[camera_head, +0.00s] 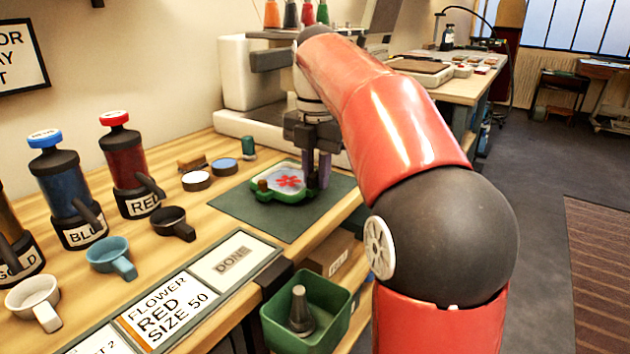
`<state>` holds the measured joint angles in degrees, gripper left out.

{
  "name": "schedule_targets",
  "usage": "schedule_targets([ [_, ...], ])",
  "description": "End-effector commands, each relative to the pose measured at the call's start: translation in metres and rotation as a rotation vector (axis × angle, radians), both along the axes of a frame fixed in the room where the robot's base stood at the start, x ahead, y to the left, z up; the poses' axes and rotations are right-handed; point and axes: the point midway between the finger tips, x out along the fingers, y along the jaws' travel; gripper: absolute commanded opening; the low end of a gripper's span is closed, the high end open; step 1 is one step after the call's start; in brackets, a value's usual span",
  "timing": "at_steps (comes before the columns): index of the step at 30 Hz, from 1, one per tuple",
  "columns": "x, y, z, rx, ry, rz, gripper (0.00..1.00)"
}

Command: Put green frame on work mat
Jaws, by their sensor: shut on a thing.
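The green frame (262,194) has a pale inside with a red flower shape. It is over the dark green work mat (240,206) on the wooden table. I cannot tell whether it touches the mat or hangs just above it. My gripper (318,176) points down at the right side of the frame and is shut on it. The fingertips are partly hidden by the frame's edge and my red arm. A small dark brown knob stands at the frame's left side.
Left of the mat are round tins (196,180), a dark cup (172,224) and labelled bottles (130,165). A white machine (250,85) stands behind. In front are label cards (168,312) and a green bin (305,312) below the table edge.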

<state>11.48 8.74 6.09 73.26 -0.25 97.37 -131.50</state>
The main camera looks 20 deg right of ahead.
Motion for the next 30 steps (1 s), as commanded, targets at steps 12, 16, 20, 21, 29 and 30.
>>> schedule_targets([
  [12, 0.000, 0.000, -0.010, 0.000, -0.001, 0.000, 0.20],
  [16, 0.000, 0.000, -0.009, 0.000, -0.001, 0.000, 0.37],
  [20, 0.000, 0.000, -0.009, 0.000, -0.001, 0.000, 0.41],
  [21, 0.000, 0.000, -0.009, 0.000, -0.001, 0.000, 0.41],
  [29, 0.000, 0.000, 0.001, 0.000, -0.004, 0.000, 0.41],
  [30, 0.000, 0.000, 0.007, 0.000, -0.004, 0.000, 0.41],
])
